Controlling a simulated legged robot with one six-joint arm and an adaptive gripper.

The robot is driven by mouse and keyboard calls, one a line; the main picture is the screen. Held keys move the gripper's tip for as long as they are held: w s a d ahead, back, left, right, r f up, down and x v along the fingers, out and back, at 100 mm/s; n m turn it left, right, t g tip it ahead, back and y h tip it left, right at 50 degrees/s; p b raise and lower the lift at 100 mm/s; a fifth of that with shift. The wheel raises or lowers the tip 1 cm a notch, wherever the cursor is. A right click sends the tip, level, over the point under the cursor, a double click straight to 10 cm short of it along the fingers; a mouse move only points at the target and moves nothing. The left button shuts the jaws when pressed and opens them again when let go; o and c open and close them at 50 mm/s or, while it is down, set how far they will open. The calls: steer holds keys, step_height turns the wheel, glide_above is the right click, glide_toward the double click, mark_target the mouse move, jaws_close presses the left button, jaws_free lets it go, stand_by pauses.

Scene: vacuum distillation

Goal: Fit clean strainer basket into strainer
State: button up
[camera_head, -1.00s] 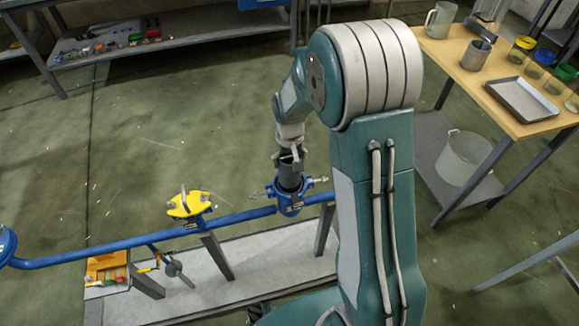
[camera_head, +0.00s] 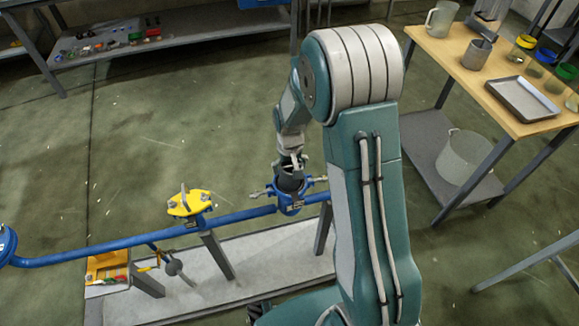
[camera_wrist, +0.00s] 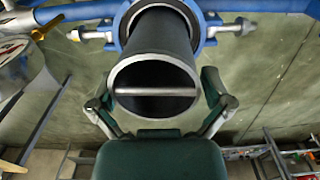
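The clean strainer basket (camera_head: 290,180) is a dark grey cylinder, upright above the blue strainer (camera_head: 290,200) on the blue pipe. In the wrist view the basket (camera_wrist: 150,52) shows its open end and a pale bar across it. Its far end goes inside the ring of the strainer (camera_wrist: 211,28), whose swing bolts stick out at both sides. My gripper (camera_head: 290,160) is at the basket's top. The seating depth inside the strainer is hidden.
A yellow plate-like part (camera_head: 189,203) sits on the pipe to the left. A yellow tray (camera_head: 107,266) with tools lies at the lower left. A wooden bench (camera_head: 445,48) with a jug, a metal cup, jars and a metal tray (camera_head: 523,99) stands right. Floor behind the pipe is clear.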

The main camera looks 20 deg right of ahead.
step_height(320, 180, up, 13)
steer(key=s+r+t, duration=0.3)
steer(key=s+r, duration=0.7)
steer(key=r, duration=0.1)
steer(key=s+r+t, duration=0.2)
steer(key=s+r, duration=0.2)
steer(key=s, duration=0.9)
steer(key=shift+s+t, duration=0.15)
steer(key=shift+t, duration=0.15)
